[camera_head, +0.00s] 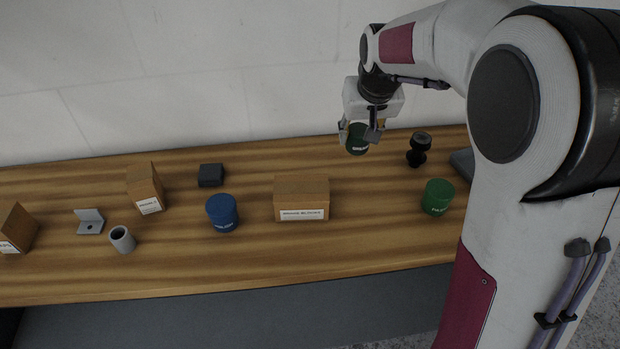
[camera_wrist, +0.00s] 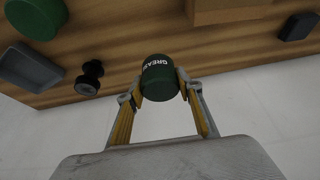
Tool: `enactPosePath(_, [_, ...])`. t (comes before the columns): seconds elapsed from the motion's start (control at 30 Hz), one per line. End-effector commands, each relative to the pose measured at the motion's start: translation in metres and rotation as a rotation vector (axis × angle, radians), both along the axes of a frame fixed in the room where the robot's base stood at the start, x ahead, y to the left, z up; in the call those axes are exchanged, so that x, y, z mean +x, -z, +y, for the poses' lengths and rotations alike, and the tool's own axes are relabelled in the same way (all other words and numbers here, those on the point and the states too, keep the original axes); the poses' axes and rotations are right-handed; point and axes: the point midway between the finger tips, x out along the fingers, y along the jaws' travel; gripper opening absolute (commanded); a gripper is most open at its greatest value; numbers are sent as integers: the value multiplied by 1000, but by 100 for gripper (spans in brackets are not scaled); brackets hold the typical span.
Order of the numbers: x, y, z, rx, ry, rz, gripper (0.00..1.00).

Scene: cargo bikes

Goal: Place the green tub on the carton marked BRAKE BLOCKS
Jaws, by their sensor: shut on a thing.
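A dark green tub (camera_head: 357,140) with a white label is held in my gripper (camera_head: 359,133), above the back of the bench. In the wrist view this tub (camera_wrist: 159,80) reads GREASE and sits between both fingertips (camera_wrist: 160,85). A brighter green tub (camera_head: 437,197) stands on the bench at the right; its label is too small to read surely. It also shows at the top left of the wrist view (camera_wrist: 36,15). The BRAKE BLOCKS carton (camera_head: 301,195) stands mid-bench, left of and nearer than my gripper. Its visible top is bare.
A blue tub (camera_head: 222,211) stands left of the carton. A black knobbed part (camera_head: 419,149) stands right of my gripper. Further left are a dark block (camera_head: 211,175), two small cartons (camera_head: 145,188) (camera_head: 18,229), a grey bracket (camera_head: 89,221) and a grey ring (camera_head: 122,239). A grey tray (camera_head: 462,163) is partly hidden by my arm.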

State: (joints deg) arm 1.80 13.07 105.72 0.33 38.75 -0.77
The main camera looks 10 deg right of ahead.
Motion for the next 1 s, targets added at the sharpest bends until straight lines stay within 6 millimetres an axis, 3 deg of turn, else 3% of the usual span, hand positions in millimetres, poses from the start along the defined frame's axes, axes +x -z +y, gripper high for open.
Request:
enactPosePath(0.27, [-9,-31,67,0,-126,-4,8])
enactPosePath(0.53, [-38,-58,124,0,-238,-4,8])
enactPosePath(0.63, [-50,-65,135,0,-262,-3,8])
enactPosePath(1.0, [-63,-62,132,1,-258,-2,8])
